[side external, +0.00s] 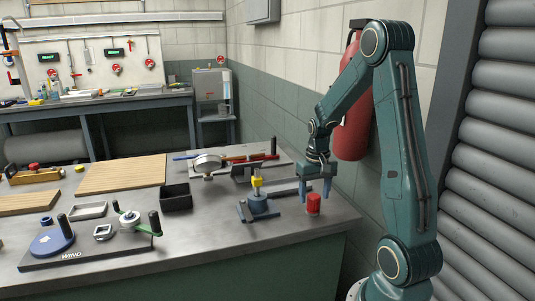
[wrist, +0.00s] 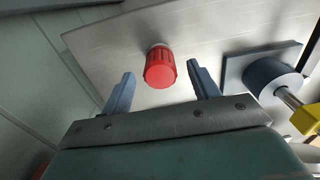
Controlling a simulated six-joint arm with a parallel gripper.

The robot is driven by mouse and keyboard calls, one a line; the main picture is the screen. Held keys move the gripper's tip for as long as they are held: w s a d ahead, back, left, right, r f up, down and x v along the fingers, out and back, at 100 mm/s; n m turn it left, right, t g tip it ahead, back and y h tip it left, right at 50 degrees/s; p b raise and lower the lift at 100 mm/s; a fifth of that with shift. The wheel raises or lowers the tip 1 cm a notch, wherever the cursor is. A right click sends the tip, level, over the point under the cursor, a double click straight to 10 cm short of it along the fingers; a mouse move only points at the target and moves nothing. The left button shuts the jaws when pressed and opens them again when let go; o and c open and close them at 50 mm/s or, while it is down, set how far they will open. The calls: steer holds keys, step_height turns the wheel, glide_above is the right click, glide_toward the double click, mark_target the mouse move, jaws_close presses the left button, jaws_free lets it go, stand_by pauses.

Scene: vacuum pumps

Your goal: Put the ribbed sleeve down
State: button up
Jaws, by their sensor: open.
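The ribbed sleeve (side external: 313,204), a short red cylinder, appears to stand upright on the bench near its right end. In the wrist view the red ribbed sleeve (wrist: 160,70) sits in the gap ahead of the fingers, with a small grey end showing at its far side. My gripper (side external: 315,194) is open just above and around the sleeve's place. In the wrist view my gripper (wrist: 161,78) has clear space between each finger and the sleeve, and holds nothing.
A blue-grey fixture (side external: 258,206) with a yellow top (side external: 257,182) stands left of the sleeve. A black bin (side external: 176,198) and a flat plate with a gauge (side external: 207,163) lie farther left. The bench's front edge and the wall are close by.

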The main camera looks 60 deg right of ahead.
step_height(320, 180, up, 12)
steer(key=shift+f, duration=0.15)
stand_by(0.3)
stand_by(0.4)
jaws_close()
stand_by(1.1)
steer(key=shift+a, duration=0.1)
steer(key=a+r+n+t+h, duration=0.1)
steer(key=a+r+n+t, duration=0.3)
steer(key=a, duration=1.1)
steer(key=s+a+r+n+t+y, duration=0.1)
steer(key=s+a+n, duration=0.4)
steer(key=a, duration=0.6)
steer(key=s, duration=0.2)
steer(key=shift+s+a+t, duration=0.3)
